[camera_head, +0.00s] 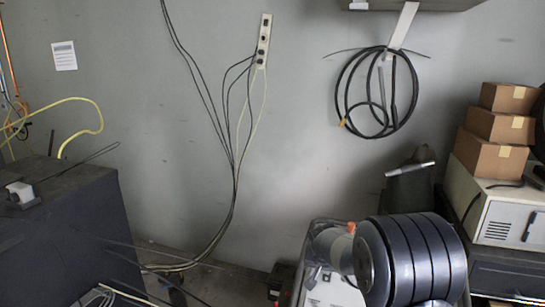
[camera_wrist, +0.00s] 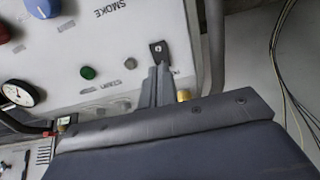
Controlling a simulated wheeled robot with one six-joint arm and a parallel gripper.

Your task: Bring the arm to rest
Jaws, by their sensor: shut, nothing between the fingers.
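My gripper (camera_wrist: 160,82) shows in the wrist view as narrow grey fingers above a wide dark body that fills the bottom of the picture. The fingers are together with nothing seen between them. They stand in front of a pale panel (camera_wrist: 110,45) marked "SMOKE"; I cannot tell how far off it is. In the head view a large dark ribbed cylinder, which looks like part of my arm, fills the lower right. The fingers cannot be made out there.
The panel carries a round gauge (camera_wrist: 18,93), a green button (camera_wrist: 88,73) and a blue knob (camera_wrist: 42,6). A dark cabinet (camera_head: 70,240) stands at left. Cardboard boxes (camera_head: 492,160) sit on a pale unit (camera_head: 505,217) at right. Coiled cable (camera_head: 345,100) hangs on the wall.

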